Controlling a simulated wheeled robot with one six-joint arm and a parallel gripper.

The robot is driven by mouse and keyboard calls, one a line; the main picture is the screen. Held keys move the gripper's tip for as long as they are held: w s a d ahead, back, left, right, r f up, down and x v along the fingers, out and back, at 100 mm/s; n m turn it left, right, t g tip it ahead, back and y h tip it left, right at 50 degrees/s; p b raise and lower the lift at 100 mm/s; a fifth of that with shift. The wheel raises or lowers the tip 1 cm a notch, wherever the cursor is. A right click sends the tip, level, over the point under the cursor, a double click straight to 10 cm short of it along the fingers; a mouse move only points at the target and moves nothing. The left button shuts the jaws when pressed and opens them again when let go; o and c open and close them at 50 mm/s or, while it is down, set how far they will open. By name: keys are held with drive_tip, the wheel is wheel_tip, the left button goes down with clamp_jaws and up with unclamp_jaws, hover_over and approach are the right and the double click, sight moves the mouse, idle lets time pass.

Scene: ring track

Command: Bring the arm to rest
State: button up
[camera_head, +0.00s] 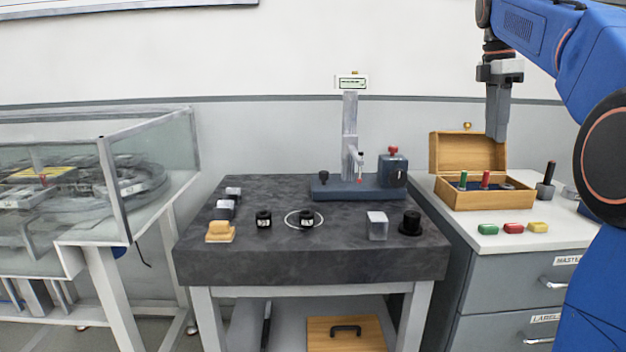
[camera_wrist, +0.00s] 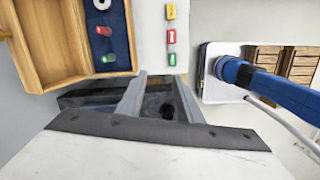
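My gripper (camera_head: 497,138) hangs high at the right in the head view, fingers pointing down. In the picture its tips overlap the raised lid of the open wooden box (camera_head: 487,201). In the wrist view my gripper (camera_wrist: 160,80) has two grey fingers standing apart, with no held object visible between them. The box (camera_wrist: 70,80) is at the upper left there, with a red peg (camera_wrist: 104,31) and a green peg (camera_wrist: 108,58) in its blue lining. My blue arm (camera_head: 590,65) comes in from the right.
The dark stone table (camera_head: 310,255) carries black rings, a clear block (camera_head: 377,225) and a gauge stand (camera_head: 350,130). Green, red and yellow blocks (camera_head: 513,228) lie on the white cabinet. A glass-sided machine (camera_head: 90,190) stands left. The air above the stone table's left part is free.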

drive_tip(key=s+a+f+m+t, duration=0.1)
drive_tip(key=s+a+f+m, duration=0.3)
drive_tip(key=s+f, duration=0.6)
drive_tip(key=s+a+f+m+t+y, duration=0.1)
drive_tip(key=s+a+f+m, duration=0.3)
drive_tip(key=s+f, duration=0.6)
drive_tip(key=s+a+f+m+t, duration=0.3)
drive_tip(key=s+a+f+m, duration=0.2)
drive_tip(key=s+f+m, duration=0.3)
drive_tip(key=s+f, duration=0.3)
drive_tip(key=f, duration=0.4)
drive_tip(key=shift+f, duration=0.3)
